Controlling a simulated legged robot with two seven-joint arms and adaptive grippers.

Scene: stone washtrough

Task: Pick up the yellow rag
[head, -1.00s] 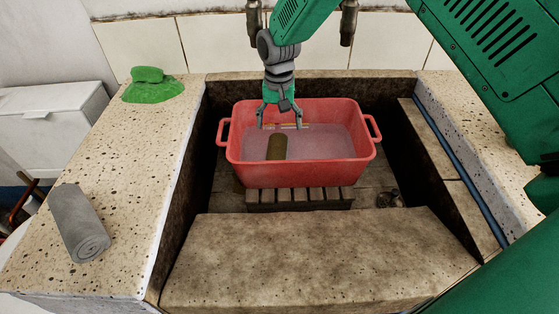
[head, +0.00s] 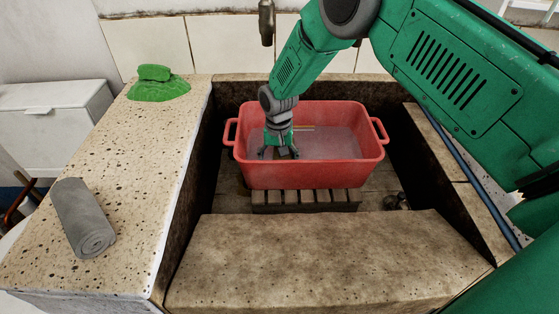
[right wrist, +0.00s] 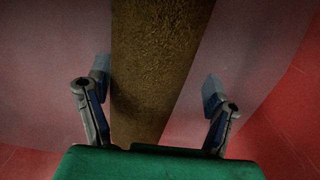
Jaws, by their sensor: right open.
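The yellow rag (right wrist: 158,55) shows in the right wrist view as a dull brownish-yellow rolled cloth, running away from me between the fingers. My right gripper (right wrist: 158,105) is open, with one finger on each side of the rag; I cannot tell whether they touch it. In the head view my right gripper (head: 280,153) is down inside the red basin (head: 310,175), at its left half, and hides the rag there. The basin holds cloudy greyish-pink water (head: 335,143). My left gripper is not in view.
The basin stands on a slatted wooden rack (head: 305,200) in the stone trough. A grey rolled cloth (head: 80,215) and a green cloth (head: 158,90) lie on the left ledge. A wide stone front ledge (head: 320,260) is bare. A tap (head: 266,22) hangs at the back wall.

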